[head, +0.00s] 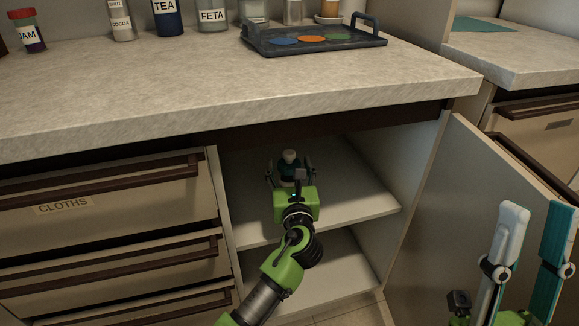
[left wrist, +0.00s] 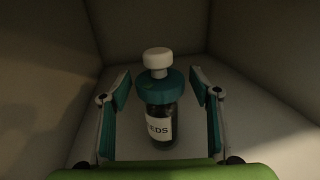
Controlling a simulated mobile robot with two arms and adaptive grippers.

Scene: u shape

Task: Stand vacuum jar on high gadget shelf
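The vacuum jar (head: 289,156) has a white knob and a teal lid. In the left wrist view, the jar (left wrist: 159,105) stands upright, with dark glass and a white label on which "EDS" can be read. It is inside the open cabinet, at the upper shelf board (head: 355,198). My left gripper (head: 289,168) reaches into the cabinet with one finger on each side of the jar. In the left wrist view gaps show between both fingers and the jar. My right gripper (head: 538,215) is open and empty at the lower right, in front of the cabinet door.
The cabinet door (head: 455,200) is swung open to the right. The countertop (head: 230,90) overhangs the opening. On it stand a dark tray (head: 262,48) and several labelled jars, including FETA (head: 212,15). Drawers (head: 105,215) are left of the opening.

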